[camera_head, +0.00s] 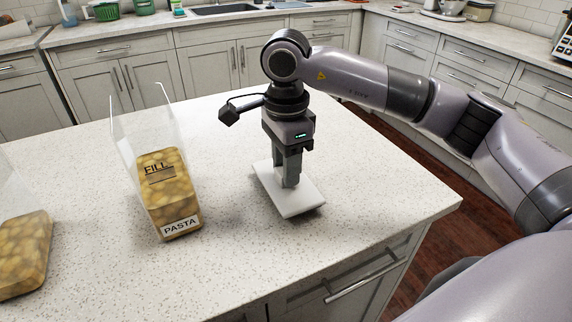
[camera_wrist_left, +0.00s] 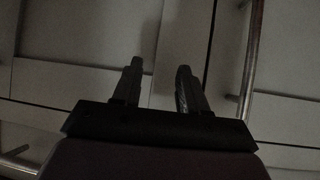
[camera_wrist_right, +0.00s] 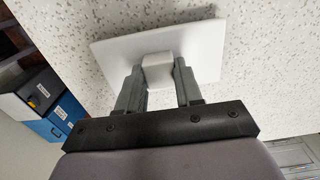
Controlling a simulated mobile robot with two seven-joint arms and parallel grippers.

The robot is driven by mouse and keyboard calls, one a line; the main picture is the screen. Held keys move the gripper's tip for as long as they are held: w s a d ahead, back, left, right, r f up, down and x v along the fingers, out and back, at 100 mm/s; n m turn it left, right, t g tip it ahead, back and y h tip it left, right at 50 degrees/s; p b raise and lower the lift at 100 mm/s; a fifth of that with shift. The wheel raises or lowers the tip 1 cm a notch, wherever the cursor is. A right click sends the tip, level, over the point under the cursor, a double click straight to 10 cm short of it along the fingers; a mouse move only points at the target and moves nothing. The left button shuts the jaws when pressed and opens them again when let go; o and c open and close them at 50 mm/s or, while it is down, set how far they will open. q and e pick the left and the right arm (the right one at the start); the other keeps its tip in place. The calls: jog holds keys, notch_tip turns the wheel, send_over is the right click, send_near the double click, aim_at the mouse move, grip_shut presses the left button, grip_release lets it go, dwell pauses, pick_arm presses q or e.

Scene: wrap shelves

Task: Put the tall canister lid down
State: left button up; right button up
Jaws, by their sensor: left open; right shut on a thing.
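The tall canister lid (camera_head: 302,199) is a flat white rectangular plate with a raised grip. It sits at or very close to the speckled counter; I cannot tell whether it touches. My right gripper (camera_head: 288,181) points down and is shut on the lid's grip. In the right wrist view the fingers (camera_wrist_right: 158,85) are around the grip of the lid (camera_wrist_right: 204,47). The tall clear canister (camera_head: 150,135), labelled PASTA and partly filled, stands open to the left of the lid. My left gripper (camera_wrist_left: 162,85) is open and empty in the dark left wrist view, facing cabinet fronts.
Another canister (camera_head: 24,250) with similar contents stands at the far left, cut off by the frame. The counter (camera_head: 235,240) is clear around the lid. Its right edge lies beyond my right gripper. A sink (camera_head: 232,8) and cabinets line the back.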

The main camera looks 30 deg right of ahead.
jog(key=shift+f, duration=0.2)
jog(key=shift+f, duration=0.15)
jog(key=o, duration=1.1)
notch_tip(320, 180, up, 12)
jog(key=shift+r+p, duration=0.15)
jog(key=shift+p, duration=0.15)
